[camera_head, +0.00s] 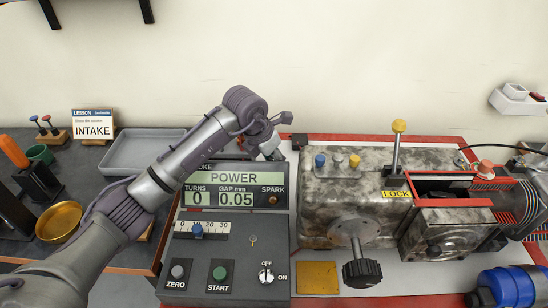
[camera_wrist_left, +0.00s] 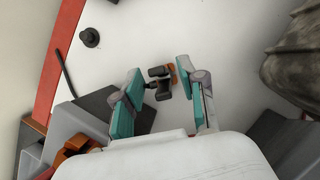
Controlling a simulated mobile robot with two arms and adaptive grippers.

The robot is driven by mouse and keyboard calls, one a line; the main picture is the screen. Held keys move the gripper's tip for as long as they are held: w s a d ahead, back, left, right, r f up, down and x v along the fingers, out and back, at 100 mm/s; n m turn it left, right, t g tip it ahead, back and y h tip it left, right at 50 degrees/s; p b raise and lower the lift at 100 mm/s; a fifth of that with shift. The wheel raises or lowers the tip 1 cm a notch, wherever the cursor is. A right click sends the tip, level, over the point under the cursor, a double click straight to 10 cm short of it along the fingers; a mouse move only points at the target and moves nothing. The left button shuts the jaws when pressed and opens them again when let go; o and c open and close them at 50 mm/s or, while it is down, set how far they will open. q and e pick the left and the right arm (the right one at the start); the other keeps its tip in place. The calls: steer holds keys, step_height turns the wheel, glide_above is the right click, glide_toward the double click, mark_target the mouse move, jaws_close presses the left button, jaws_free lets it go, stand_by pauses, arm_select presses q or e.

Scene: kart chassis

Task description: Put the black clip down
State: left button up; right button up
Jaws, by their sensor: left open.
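The black clip (camera_wrist_left: 161,86) shows in the left wrist view as a small dark piece with a patch of orange beside it. It lies between the spread teal fingers of my left gripper (camera_wrist_left: 160,72), over a pale surface. I see a gap on either side of it, and I cannot tell whether it rests on the surface. In the head view my left gripper (camera_head: 270,148) is behind the top of the grey console, near the red edge strip. I cannot make out the clip there. My right gripper is not in view.
The console (camera_head: 233,242) with a POWER display stands just in front of my left gripper. A mottled grey engine block (camera_head: 330,195) with knobs and a lever is on the right. A grey tray (camera_head: 145,152) and a brass bowl (camera_head: 58,221) are on the left.

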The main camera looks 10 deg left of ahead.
arm_select(q)
steer(key=shift+r, duration=0.25)
steer(key=shift+a+r, duration=0.1)
steer(key=shift+r, duration=0.2)
steer(key=v, duration=1.1)
steer(key=shift+s+b, duration=0.2)
steer(key=shift+b, duration=0.15)
steer(key=shift+a, duration=0.1)
